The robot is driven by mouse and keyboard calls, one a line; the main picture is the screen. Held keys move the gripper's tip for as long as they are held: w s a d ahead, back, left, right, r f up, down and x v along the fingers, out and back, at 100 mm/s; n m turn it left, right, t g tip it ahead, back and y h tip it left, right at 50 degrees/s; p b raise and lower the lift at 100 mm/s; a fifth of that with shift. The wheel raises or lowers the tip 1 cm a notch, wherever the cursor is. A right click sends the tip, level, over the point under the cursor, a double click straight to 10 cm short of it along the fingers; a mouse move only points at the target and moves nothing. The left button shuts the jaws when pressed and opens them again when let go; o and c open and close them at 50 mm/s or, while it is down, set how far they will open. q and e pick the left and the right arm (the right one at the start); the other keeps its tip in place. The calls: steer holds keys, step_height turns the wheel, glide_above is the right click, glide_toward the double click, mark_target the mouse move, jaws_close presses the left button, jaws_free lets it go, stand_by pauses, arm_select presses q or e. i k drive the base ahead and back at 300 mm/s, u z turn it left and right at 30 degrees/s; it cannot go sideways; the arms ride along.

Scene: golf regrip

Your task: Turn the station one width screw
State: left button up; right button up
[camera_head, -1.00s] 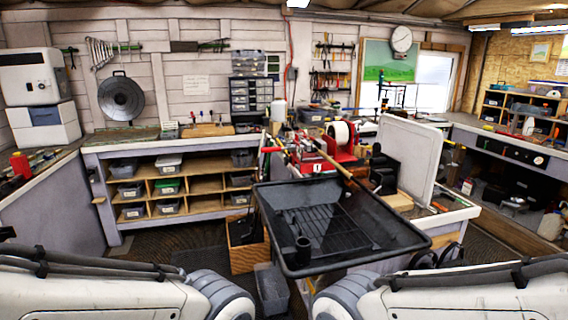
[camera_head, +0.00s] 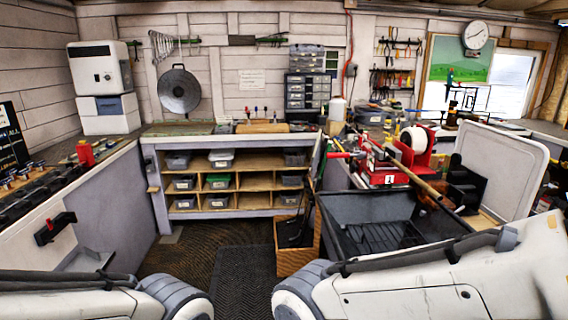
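Station one is a red clamp station with a white label reading 1 (camera_head: 389,180), on the bench right of centre. A long shaft (camera_head: 418,182) runs through it and slants down to the right, over the black tray. A red handle (camera_head: 340,155) sticks out at the station's left side. I cannot tell for sure which part is the width screw. My two arms show at the bottom left and bottom right as white and grey links. Neither gripper is in view.
A black tray (camera_head: 345,222) stands in front of the station, with a white upright panel (camera_head: 503,170) to its right. A wooden box (camera_head: 292,255) stands on the floor left of the tray. Shelves with bins (camera_head: 232,206) line the back. The floor mat ahead is clear.

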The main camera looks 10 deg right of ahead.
mark_target(353, 168)
steer(key=u, duration=0.45)
steer(key=i, duration=1.7)
steer(key=z, duration=0.75)
